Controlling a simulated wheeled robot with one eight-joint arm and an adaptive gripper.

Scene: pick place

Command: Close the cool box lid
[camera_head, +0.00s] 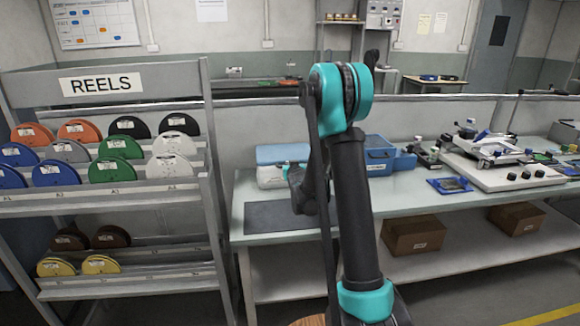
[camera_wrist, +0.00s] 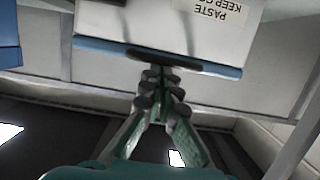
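The cool box (camera_head: 270,178) is a white box on the bench, left of my arm. Its blue lid (camera_head: 283,153) lies across its top; I cannot tell whether it is fully seated. In the wrist view the box's white front (camera_wrist: 165,22) appears upside down, with the blue lid edge (camera_wrist: 222,69) along it and a dark latch or handle. My gripper (camera_wrist: 156,76) has its fingertips together close to that dark part, with nothing visible between them. Contact is unclear. In the head view my arm hides part of the box, and the fingertips are hard to make out.
A blue bin (camera_head: 378,157) stands right of the cool box. A dark mat (camera_head: 275,216) lies in front of it. The reel rack (camera_head: 120,195) is at the left. Trays and fixtures (camera_head: 500,160) fill the bench's right side. Cardboard boxes (camera_head: 413,235) sit on the lower shelf.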

